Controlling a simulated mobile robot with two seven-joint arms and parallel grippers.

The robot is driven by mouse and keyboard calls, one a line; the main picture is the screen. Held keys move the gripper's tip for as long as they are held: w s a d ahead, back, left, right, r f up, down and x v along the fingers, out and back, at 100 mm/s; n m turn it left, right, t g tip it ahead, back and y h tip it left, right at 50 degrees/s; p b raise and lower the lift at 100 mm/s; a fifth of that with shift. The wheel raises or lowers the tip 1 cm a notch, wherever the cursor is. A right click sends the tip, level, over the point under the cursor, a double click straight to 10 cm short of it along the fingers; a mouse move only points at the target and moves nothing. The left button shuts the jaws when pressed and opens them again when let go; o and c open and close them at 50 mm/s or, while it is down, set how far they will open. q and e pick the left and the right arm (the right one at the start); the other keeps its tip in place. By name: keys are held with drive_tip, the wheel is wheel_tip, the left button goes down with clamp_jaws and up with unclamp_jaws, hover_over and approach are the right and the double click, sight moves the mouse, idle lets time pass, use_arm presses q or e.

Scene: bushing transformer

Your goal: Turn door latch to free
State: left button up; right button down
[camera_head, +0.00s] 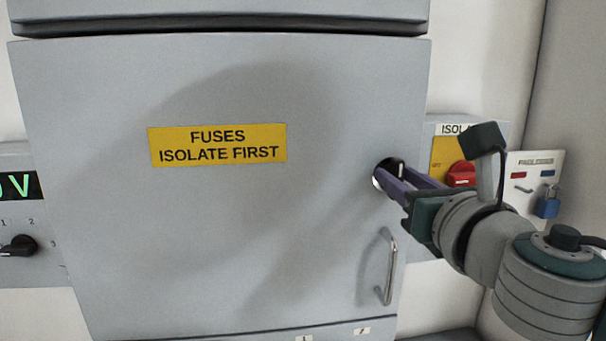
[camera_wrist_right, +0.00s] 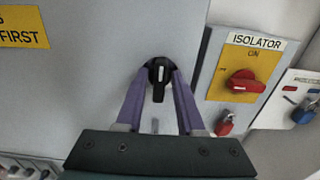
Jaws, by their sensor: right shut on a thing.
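The grey cabinet door (camera_head: 220,230) is closed and carries a yellow "FUSES ISOLATE FIRST" label (camera_head: 217,143). The black door latch (camera_wrist_right: 159,78) sits on a round plate near the door's right edge, and its handle points down in the right wrist view. My right gripper (camera_head: 390,178) reaches in from the right, and its purple fingers (camera_wrist_right: 158,85) are shut on the latch, one on each side. In the head view the fingers hide part of the latch (camera_head: 398,164). My left gripper is not in view.
A metal pull handle (camera_head: 388,268) stands out below the latch. Right of the door are a red isolator knob (camera_wrist_right: 245,82) on a yellow plate, a red padlock (camera_wrist_right: 225,124) and a blue padlock (camera_head: 547,203). A black knob (camera_head: 19,246) is at far left.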

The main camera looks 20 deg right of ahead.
idle(0.4)
drive_tip(key=m+b, duration=0.1)
drive_tip(key=m, duration=0.2)
drive_tip(key=shift+d+f+m, duration=0.1)
drive_tip(key=shift+m, duration=0.2)
drive_tip(key=m+b, duration=0.1)
drive_tip(key=m, duration=0.4)
drive_tip(key=shift+d, duration=0.1)
drive_tip(key=m+b, duration=0.1)
drive_tip(key=m, duration=0.4)
drive_tip(key=shift+d+f, duration=0.1)
drive_tip(key=m, duration=0.2)
drive_tip(key=shift+m+b, duration=0.35)
drive_tip(key=shift+m, duration=0.75)
